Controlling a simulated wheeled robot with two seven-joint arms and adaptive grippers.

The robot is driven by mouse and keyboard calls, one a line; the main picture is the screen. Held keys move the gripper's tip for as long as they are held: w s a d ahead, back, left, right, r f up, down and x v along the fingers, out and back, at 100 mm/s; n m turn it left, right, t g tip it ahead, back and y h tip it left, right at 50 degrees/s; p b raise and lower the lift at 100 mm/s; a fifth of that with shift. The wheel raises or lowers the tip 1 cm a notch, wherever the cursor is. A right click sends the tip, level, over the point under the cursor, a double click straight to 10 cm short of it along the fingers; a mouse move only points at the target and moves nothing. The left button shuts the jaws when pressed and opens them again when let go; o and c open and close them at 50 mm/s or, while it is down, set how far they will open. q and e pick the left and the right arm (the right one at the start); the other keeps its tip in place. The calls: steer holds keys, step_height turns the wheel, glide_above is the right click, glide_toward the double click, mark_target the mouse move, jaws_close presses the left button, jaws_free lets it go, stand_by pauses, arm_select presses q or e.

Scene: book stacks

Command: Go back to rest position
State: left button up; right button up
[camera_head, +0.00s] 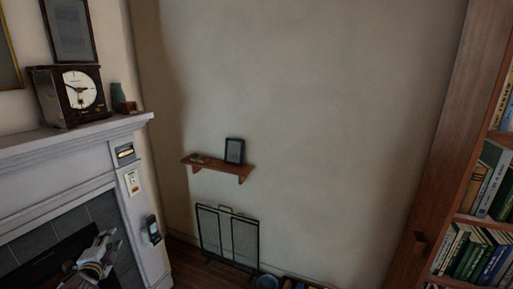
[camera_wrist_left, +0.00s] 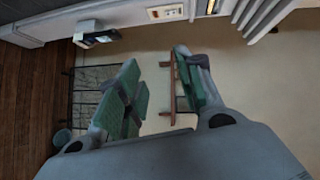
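My left gripper (camera_head: 108,243) shows at the lower left of the head view, in front of the fireplace (camera_head: 45,238). In the left wrist view its two green-padded fingers (camera_wrist_left: 157,58) stand apart with nothing between them. The gripper is open and empty. My right gripper is in neither view.
A white mantel (camera_head: 75,138) at left bears a clock (camera_head: 80,90) and a green vase (camera_head: 118,95). A small wall shelf (camera_head: 215,168) holds a dark frame (camera_head: 234,151). A fire screen (camera_head: 228,236) stands below. A bookcase (camera_head: 455,130) is at right. The wall between is bare.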

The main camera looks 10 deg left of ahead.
arm_select(q)
steer(key=s+d+f+n+g+h, duration=0.1)
steer(key=s+d+f+n+g, duration=0.2)
steer(key=s+d+f, duration=0.4)
steer(key=s+d+f+n+g+h, duration=0.1)
steer(key=s+d+f+n+g, duration=0.15)
steer(key=d+f, duration=0.45)
steer(key=s+d+n+g+h, duration=0.25)
steer(key=s+d, duration=0.45)
steer(key=d, duration=0.4)
steer(key=s+d+n+g+h, duration=0.2)
steer(key=s+d+g, duration=0.1)
steer(key=s+d, duration=0.55)
step_height(320, 180, down, 33)
steer(key=s+d+g, duration=0.1)
steer(key=g, duration=0.1)
steer(key=s+a+f, duration=0.2)
steer(key=s+f, duration=0.8)
steer(key=s, duration=0.1)
steer(key=s+a+f+g, duration=0.1)
steer(key=s+f, duration=0.8)
steer(key=s, duration=0.2)
steer(key=shift+s+a+f+m, duration=0.2)
steer(key=shift+a+f+m, duration=0.15)
steer(key=shift+f+m, duration=0.05)
